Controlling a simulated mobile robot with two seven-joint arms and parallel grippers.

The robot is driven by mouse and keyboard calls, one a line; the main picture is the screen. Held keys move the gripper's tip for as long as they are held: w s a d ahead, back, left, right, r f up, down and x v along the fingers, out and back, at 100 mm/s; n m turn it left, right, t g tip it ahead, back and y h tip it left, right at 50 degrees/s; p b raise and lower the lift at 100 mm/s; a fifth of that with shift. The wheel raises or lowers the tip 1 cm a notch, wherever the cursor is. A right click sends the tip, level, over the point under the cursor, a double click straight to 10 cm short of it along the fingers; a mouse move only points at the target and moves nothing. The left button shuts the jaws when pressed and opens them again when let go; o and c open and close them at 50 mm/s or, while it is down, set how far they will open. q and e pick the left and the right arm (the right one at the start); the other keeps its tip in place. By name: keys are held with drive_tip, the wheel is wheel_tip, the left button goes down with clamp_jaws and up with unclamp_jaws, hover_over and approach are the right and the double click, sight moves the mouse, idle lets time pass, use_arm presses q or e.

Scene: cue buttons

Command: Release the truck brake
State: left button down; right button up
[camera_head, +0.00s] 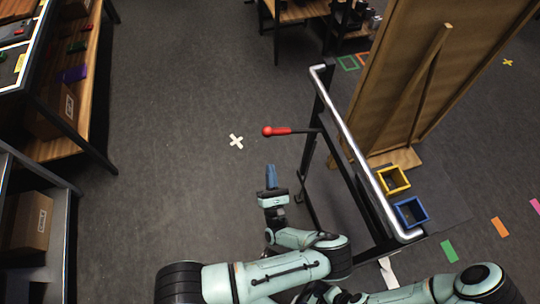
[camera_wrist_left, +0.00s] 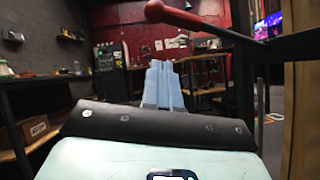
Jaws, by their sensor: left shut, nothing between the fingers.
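The brake lever is a dark bar with a red grip (camera_head: 275,131), sticking out to the left from the truck frame (camera_head: 341,150) in the head view. In the left wrist view the red grip (camera_wrist_left: 180,17) crosses the top, above and beyond my fingers. My left gripper (camera_head: 271,172) has blue fingers, shut and empty, a little below the red grip in the head picture and apart from it. In the left wrist view the fingers (camera_wrist_left: 164,82) are together under the lever. My right arm shows at the lower right, but its gripper is not seen.
The truck has a silver push bar (camera_head: 352,145) and carries a yellow bin (camera_head: 392,181), a blue bin (camera_head: 410,212) and a tall brown panel (camera_head: 400,80). Shelving with boxes (camera_head: 55,110) stands at the left. The floor left of the lever is clear, with a white cross (camera_head: 236,141).

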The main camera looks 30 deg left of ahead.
use_arm(q)
drive_tip(key=v, duration=0.3)
drive_tip(key=shift+s+d+f, duration=0.1)
drive_tip(key=shift+s+f, duration=0.15)
drive_tip(key=shift+s, duration=0.1)
